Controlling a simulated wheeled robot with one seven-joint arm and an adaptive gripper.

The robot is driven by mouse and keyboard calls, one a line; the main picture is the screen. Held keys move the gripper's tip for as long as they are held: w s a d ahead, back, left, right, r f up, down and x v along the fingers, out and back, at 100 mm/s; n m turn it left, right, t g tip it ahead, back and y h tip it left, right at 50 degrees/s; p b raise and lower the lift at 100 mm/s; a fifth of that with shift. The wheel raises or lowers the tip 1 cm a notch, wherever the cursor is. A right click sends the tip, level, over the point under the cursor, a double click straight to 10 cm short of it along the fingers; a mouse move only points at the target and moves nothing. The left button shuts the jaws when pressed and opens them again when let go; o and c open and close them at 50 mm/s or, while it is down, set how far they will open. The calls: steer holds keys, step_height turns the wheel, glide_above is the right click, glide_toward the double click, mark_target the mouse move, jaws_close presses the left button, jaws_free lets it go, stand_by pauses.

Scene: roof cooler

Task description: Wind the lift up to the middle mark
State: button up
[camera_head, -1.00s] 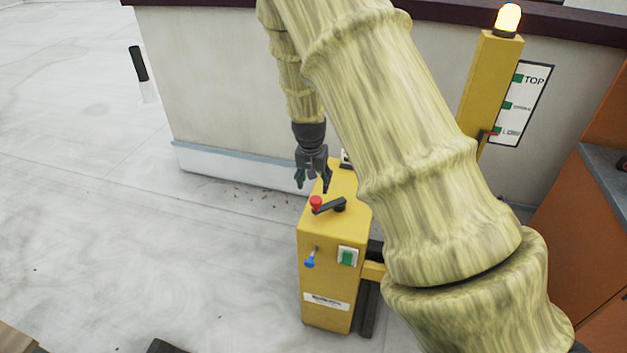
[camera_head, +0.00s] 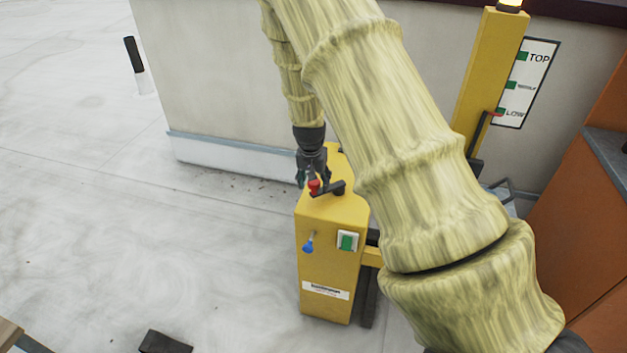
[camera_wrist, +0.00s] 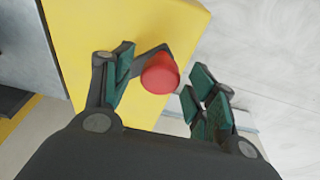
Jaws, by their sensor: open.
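The yellow lift box (camera_head: 330,265) stands on the roof with a black crank and a red knob (camera_head: 314,187) on its top. My gripper (camera_head: 313,184) is open and pointing down at the red knob. In the wrist view the red knob (camera_wrist: 160,74) lies between the green-padded fingers of my gripper (camera_wrist: 160,88), with gaps on both sides. The yellow mast (camera_head: 487,75) carries a red pointer (camera_head: 497,113) at the LOW mark of the white scale board (camera_head: 527,83). TOP and a middle mark are above it.
A blue-tipped lever (camera_head: 308,246) and a green switch (camera_head: 347,241) are on the box front. A pale wall (camera_head: 230,80) stands behind it. An orange cabinet (camera_head: 570,220) is at right. The floor at left is largely clear.

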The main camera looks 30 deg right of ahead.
steer(key=c, duration=1.1)
steer(key=shift+s+f, duration=0.1)
steer(key=shift+s, duration=0.8)
steer(key=shift+s+d, duration=0.1)
steer(key=shift+s, duration=0.2)
steer(key=shift+s+d+p, duration=0.25)
steer(key=shift+s+p, duration=0.1)
steer(key=shift+s, duration=0.65)
